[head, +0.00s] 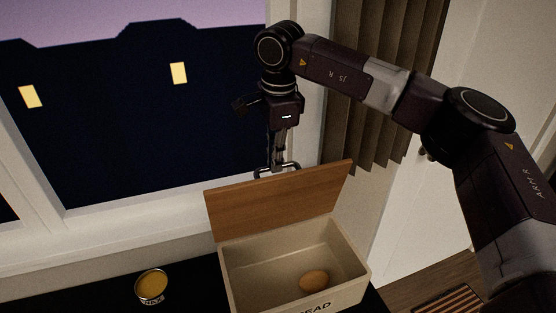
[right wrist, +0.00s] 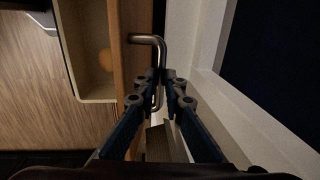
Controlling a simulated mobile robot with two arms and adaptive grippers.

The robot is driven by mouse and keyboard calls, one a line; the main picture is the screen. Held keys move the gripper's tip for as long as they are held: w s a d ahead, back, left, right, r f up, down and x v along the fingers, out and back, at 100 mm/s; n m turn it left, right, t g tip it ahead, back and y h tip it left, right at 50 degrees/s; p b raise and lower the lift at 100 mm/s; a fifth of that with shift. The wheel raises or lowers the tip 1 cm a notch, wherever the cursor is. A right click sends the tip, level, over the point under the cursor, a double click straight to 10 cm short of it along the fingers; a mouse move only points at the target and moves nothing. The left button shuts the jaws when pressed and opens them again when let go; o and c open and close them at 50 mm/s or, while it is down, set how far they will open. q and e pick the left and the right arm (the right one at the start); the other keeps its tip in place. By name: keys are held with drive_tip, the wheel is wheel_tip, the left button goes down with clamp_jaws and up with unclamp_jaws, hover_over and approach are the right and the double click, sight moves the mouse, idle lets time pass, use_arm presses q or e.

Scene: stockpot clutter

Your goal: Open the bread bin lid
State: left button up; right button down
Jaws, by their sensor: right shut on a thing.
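The beige bread bin (head: 295,290) stands on a dark counter, and its inside shows from above. Its wooden lid (head: 278,202) stands raised at the back, tilted well up from the opening. My right gripper (head: 281,164) is above the lid's upper edge, shut on the metal lid handle (right wrist: 152,39). The lid (right wrist: 128,120) shows edge-on in the right wrist view, with my fingers around the handle beside it. A brown, egg-shaped bread roll (head: 314,281) lies in the bin. My left gripper is not in view.
An open-topped can (head: 151,286) with yellow contents stands on the counter (head: 105,297) left of the bin. A dark window (head: 130,110) is behind, with its frame close to my gripper. A curtain (head: 378,90) hangs behind my right arm.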

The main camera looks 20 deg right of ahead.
drive_tip(key=shift+w+r+p, duration=0.2)
drive_tip(key=shift+w+p, duration=0.15)
drive_tip(key=shift+w, duration=0.7)
drive_tip(key=c, duration=2.2)
unclamp_jaws()
drive_tip(key=shift+w, duration=0.1)
drive_tip(key=shift+o, duration=0.9)
drive_tip(key=shift+w+f, duration=0.2)
drive_tip(key=shift+f, duration=0.1)
drive_tip(key=shift+s, duration=0.15)
wheel_tip(320, 180, up, 12)
drive_tip(key=s, duration=0.1)
drive_tip(key=shift+s, duration=0.3)
